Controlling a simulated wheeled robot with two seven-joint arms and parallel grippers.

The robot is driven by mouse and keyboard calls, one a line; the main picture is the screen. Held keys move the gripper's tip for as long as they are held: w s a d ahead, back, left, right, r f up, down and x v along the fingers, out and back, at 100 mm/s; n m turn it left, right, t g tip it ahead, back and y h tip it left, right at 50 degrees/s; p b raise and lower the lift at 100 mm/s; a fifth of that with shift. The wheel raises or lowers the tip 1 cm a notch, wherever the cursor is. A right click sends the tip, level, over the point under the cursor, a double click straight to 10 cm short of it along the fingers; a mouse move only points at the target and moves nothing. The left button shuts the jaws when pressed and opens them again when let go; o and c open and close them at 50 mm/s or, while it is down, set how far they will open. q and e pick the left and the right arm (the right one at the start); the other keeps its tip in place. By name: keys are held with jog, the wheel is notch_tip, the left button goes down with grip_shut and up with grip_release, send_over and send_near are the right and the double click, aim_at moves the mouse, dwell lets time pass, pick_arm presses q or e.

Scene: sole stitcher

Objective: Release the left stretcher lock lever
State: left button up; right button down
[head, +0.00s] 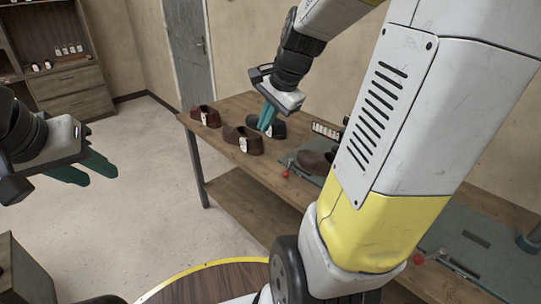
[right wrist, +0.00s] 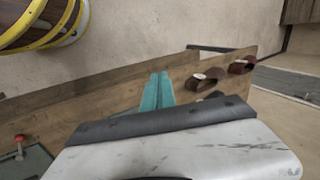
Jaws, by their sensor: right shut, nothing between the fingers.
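A small red ball knob (head: 285,174) stands at the front left corner of the green machine plate (head: 318,145), by a brown shoe (head: 317,161). A second red knob (head: 418,259) shows further right, beyond my right arm. A red knob (right wrist: 19,138) also shows at the left of the right wrist view; I cannot tell which one. My right gripper (head: 266,126) is shut and empty above the bench, left of and behind the first knob and apart from it. Its teal fingers (right wrist: 157,92) lie together. My left gripper (head: 98,178) hangs over the floor, empty, its fingers apart.
The wooden bench (head: 228,108) carries brown shoes (head: 243,139) (head: 206,116) and a dark shoe (head: 279,129) close to my right fingers. My right arm hides much of the machine. The floor left of the bench is clear.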

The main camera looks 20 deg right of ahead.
aim_at(288, 168)
jog(key=w+d+f+m+g, duration=0.1)
jog(key=w+d+f+m, duration=0.3)
jog(key=d+f+m, duration=0.4)
jog(key=w+d+f+m+g, duration=0.1)
jog(key=w+d+f+m, duration=0.4)
jog(key=d+f+m, duration=0.3)
notch_tip(288, 168, down, 4)
jog(key=shift+w+d+r+m, duration=0.25)
jog(key=shift+d+m, duration=0.05)
jog(key=shift+d, duration=0.15)
jog(key=shift+f, duration=0.1)
jog(key=x, duration=0.9)
jog(key=shift+w+f, duration=0.15)
jog(key=shift+f, duration=0.2)
jog(key=shift+a, duration=0.15)
